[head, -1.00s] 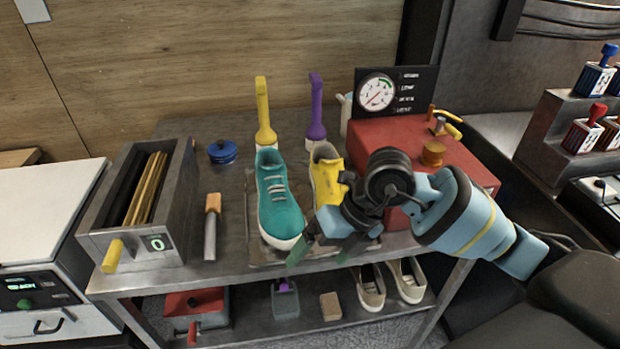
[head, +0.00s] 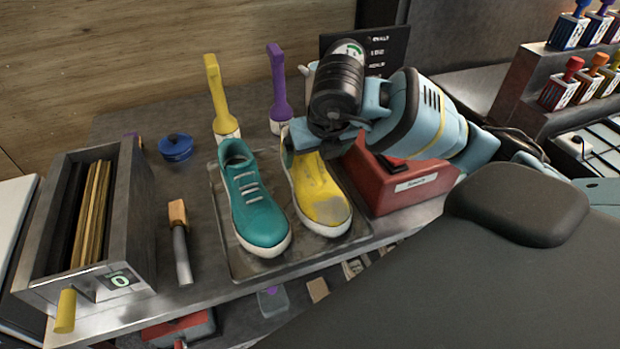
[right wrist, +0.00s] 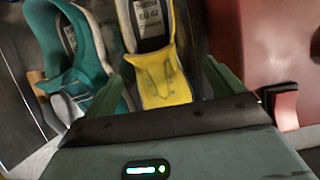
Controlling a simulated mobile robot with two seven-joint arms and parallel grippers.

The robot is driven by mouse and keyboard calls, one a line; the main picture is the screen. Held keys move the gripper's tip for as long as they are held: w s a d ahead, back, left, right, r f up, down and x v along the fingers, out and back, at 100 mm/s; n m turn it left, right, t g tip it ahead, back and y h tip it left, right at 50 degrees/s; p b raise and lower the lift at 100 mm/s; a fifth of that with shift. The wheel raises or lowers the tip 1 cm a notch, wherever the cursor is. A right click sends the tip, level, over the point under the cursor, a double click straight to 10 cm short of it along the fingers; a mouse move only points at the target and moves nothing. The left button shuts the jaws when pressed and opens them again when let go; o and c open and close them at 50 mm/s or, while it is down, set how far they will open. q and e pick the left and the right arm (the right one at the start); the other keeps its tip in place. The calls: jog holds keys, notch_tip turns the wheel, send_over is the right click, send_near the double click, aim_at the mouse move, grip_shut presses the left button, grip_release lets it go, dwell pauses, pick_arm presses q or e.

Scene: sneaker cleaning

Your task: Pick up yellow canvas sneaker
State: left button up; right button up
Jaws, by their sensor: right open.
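The yellow canvas sneaker (head: 322,194) stands upright on a flat tray (head: 222,208), toe toward me, with a grey smudge on its toe. A teal sneaker (head: 255,210) stands beside it on the left. My right gripper (head: 308,146) is open at the heel end of the yellow sneaker and partly covers it. In the right wrist view, the yellow sneaker (right wrist: 165,82) lies between the two spread green fingers of the gripper (right wrist: 166,64), with a visible gap on the left. Whether a finger touches it I cannot tell. My left gripper is not in view.
A red box (head: 405,184) stands close on the right. Yellow (head: 216,92) and purple (head: 278,80) brushes stand behind the sneakers.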

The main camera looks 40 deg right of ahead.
aim_at(311, 164)
jog(key=shift+f, duration=0.2)
jog(key=x, duration=0.5)
jog(key=shift+s+a+f, duration=0.1)
jog(key=shift+a, duration=0.3)
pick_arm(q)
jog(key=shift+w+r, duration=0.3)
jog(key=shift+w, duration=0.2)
pick_arm(e)
jog(key=c, duration=1.3)
